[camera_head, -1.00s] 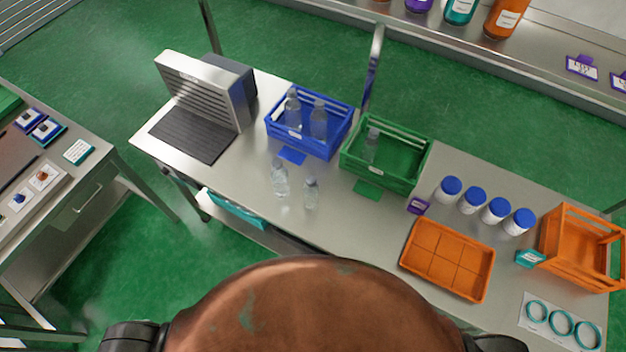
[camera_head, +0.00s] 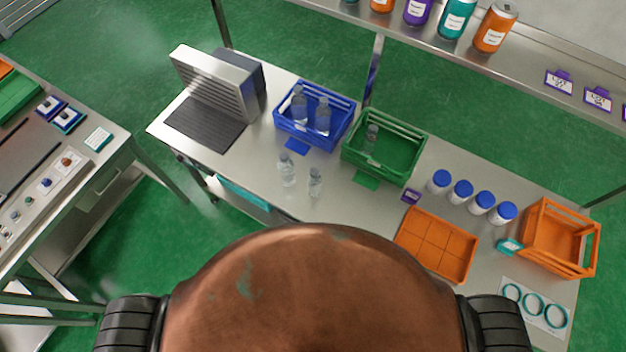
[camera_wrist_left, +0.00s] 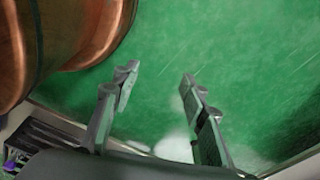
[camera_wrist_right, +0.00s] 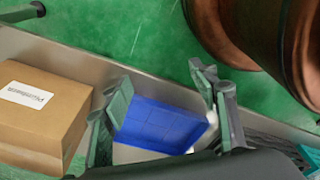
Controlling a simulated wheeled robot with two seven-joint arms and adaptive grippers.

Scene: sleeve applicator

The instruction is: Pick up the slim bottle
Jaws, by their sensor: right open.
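Two clear bottles stand upright on the steel table in the head view. The left one (camera_head: 287,170) looks wider. The right one (camera_head: 315,183) looks slimmer and a little shorter. More clear bottles stand in the crates: two in the blue crate (camera_head: 291,132) and one (camera_head: 371,137) in the green crate (camera_head: 385,176). My left gripper (camera_wrist_left: 160,80) is open and empty over green floor in its wrist view. My right gripper (camera_wrist_right: 162,80) is open, with a blue tray (camera_wrist_right: 165,124) visible beyond its fingers. Neither gripper shows in the head view, and neither wrist view shows a bottle.
A grey slatted machine (camera_head: 215,90) stands left of the crates. White jars with blue lids (camera_head: 461,192), an orange tray (camera_head: 437,246) and an orange crate (camera_head: 561,238) occupy the right side. A cardboard box (camera_wrist_right: 40,115) is beside my right gripper. A shelf (camera_head: 440,50) runs behind.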

